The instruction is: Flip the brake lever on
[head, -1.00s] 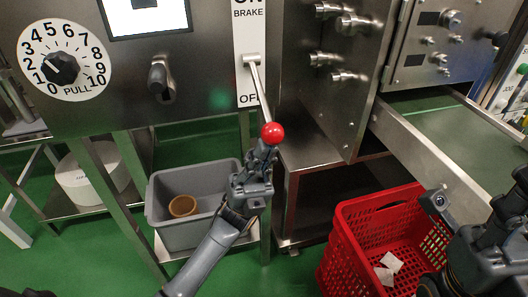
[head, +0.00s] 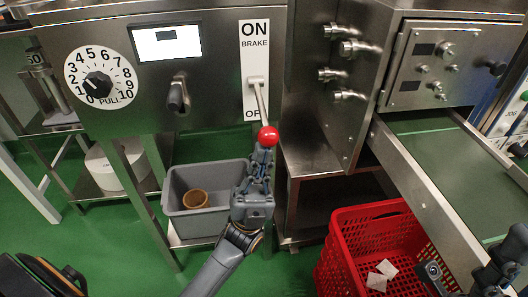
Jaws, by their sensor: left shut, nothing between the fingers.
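The brake lever (head: 260,102) is a metal rod with a red ball knob (head: 268,136). It pivots on a white plate (head: 254,60) marked ON at the top, BRAKE, and OFF at the bottom. The lever points down toward OFF. My left gripper (head: 264,156) is shut, with its fingertips right below the red knob; I cannot tell whether they touch it. Part of my right arm (head: 500,270) shows at the lower right edge; its fingers are not clearly seen.
A conveyor (head: 440,190) runs at the right.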

